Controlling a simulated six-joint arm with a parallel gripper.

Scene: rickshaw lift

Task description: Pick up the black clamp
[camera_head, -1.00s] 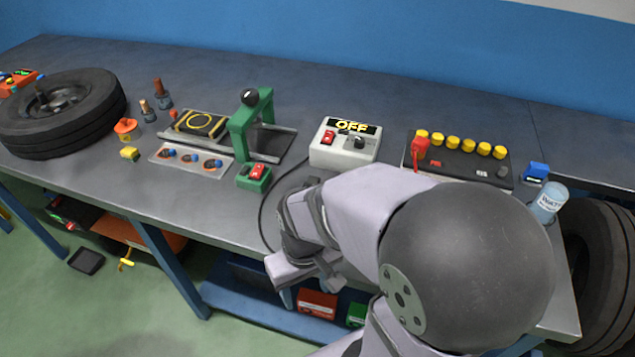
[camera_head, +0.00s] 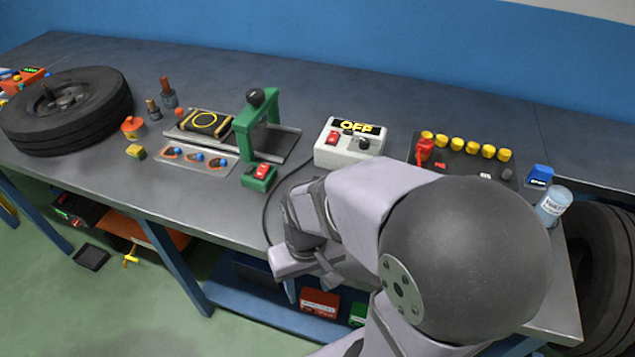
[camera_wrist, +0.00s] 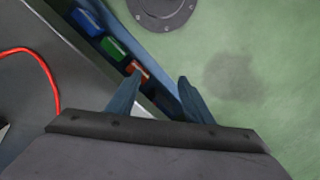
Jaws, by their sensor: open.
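I cannot make out a black clamp for certain in either view. A red clamp (camera_head: 424,150) sits on the left end of the black battery (camera_head: 455,163) with yellow caps. A small grey post (camera_head: 507,174) shows at the battery's right end; my arm hides part of the battery's front. My gripper (camera_wrist: 157,88) is open and empty in the wrist view, with its two fingers apart over the bench edge and the floor. In the head view, my wrist is over the bench's front edge, left of and nearer than the battery.
A white box marked OFF (camera_head: 350,142), a green press (camera_head: 257,122) and a tyre (camera_head: 65,112) stand on the bench. A blue block (camera_head: 540,176) and a bottle (camera_head: 553,205) are right of the battery. A red cable (camera_wrist: 42,72) shows in the wrist view.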

